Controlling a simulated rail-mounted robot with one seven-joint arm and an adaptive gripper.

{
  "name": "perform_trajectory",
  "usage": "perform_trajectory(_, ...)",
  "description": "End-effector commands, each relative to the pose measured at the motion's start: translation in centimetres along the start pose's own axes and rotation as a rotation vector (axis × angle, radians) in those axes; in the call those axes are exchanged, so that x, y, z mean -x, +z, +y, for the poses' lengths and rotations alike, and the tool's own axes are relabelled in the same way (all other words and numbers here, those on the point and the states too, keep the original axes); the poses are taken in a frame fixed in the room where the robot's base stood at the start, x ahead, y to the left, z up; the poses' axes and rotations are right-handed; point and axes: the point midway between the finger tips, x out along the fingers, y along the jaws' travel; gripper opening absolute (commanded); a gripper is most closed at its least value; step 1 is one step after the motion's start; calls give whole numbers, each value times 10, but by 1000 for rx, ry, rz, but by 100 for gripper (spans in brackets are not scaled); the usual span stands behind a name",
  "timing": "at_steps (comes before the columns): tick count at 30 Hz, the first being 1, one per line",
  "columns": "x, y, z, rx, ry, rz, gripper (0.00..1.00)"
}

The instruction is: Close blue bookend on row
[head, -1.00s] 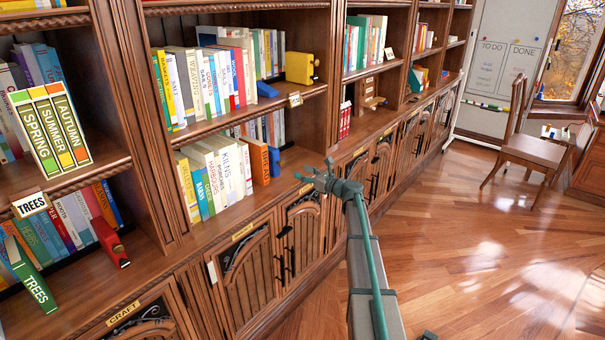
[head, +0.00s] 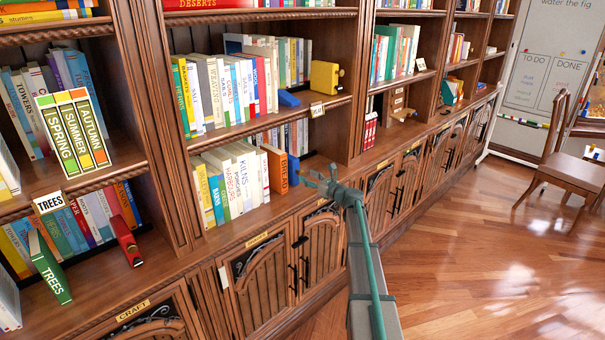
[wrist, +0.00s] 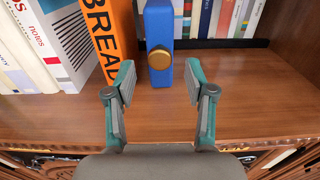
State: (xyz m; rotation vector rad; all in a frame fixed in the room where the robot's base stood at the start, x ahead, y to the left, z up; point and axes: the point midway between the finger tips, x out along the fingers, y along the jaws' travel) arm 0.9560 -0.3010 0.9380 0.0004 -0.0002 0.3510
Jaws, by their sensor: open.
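The blue bookend (wrist: 159,45) stands upright on the lower shelf, with a round brass knob on its front. It also shows in the head view (head: 293,169), at the right end of the book row (head: 232,182). The orange BREAD book (wrist: 101,38) is the row's last book, leaning a little, with a narrow gap between it and the bookend in the wrist view. My gripper (wrist: 158,84) is open and empty in front of the bookend, one finger to each side of it. In the head view my gripper (head: 322,182) is at the shelf's front edge.
More books (wrist: 222,18) stand behind, right of the bookend. The shelf board (wrist: 245,90) is bare to the right. Another blue block (head: 289,99) and a yellow object (head: 325,76) sit on the shelf above. Cabinet doors (head: 265,268) lie below.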

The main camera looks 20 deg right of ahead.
Motion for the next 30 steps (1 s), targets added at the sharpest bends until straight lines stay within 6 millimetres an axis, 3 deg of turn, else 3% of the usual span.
perform_trajectory(7, -31, 1, -1, 1, 1, 0, 54)
perform_trajectory(19, -37, 0, 0, 0, -1, 0, 54)
perform_trajectory(29, -36, 0, 0, 0, 0, 0, 1)
perform_trajectory(30, -36, 0, 0, 0, 0, 0, 0)
